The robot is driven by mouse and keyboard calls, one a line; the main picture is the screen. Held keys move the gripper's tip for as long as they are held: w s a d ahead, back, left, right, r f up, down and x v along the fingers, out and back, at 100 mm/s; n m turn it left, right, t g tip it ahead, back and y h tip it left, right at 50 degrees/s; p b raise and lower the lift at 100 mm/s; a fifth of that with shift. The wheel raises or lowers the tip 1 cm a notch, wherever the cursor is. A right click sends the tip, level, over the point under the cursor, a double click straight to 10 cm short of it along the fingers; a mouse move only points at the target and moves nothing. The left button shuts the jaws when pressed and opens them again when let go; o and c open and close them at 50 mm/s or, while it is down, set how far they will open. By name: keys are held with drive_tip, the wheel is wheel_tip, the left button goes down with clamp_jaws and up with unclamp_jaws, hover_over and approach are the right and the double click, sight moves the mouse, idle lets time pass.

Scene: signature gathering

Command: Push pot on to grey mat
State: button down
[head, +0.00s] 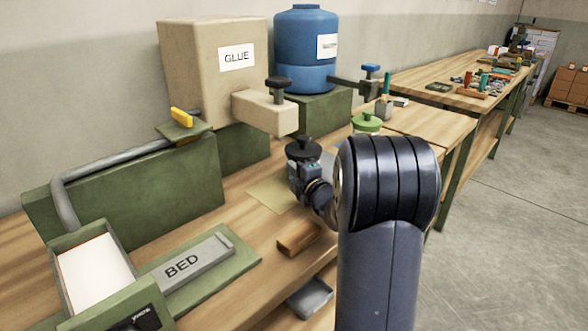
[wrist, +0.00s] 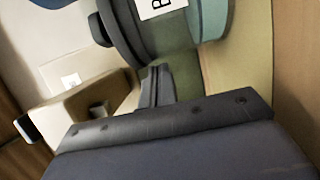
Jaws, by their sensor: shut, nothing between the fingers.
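A dark pot with a black knobbed lid (head: 303,149) stands on the bench beyond my wrist in the head view. In the wrist view the pot (wrist: 125,25) appears sideways at the top, with a partly cut-off white label. My gripper (wrist: 157,72) is shut and empty, its fingertips pointing at the pot's side. They look close to it, but I cannot tell if they touch. In the head view my wrist hides the fingers and the pot's lower part. A greyish patch (head: 327,159) shows right of the pot; I cannot tell whether it is the grey mat.
A beige mat (head: 268,193) lies left of my wrist. The GLUE dispenser (head: 205,75) and blue tank (head: 306,45) stand behind. A pot with a green lid (head: 367,122) is farther right. A brown block (head: 298,237) and BED plate (head: 190,264) are nearer.

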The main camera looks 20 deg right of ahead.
drive_tip(key=w+d, duration=0.1)
drive_tip(key=d, duration=0.2)
drive_tip(key=w+d, duration=0.1)
drive_tip(key=d, duration=0.3)
drive_tip(key=w+d, duration=0.1)
drive_tip(key=d, duration=0.2)
drive_tip(key=shift+w+d, duration=0.1)
drive_tip(key=shift+d, duration=0.2)
drive_tip(key=shift+a, duration=0.15)
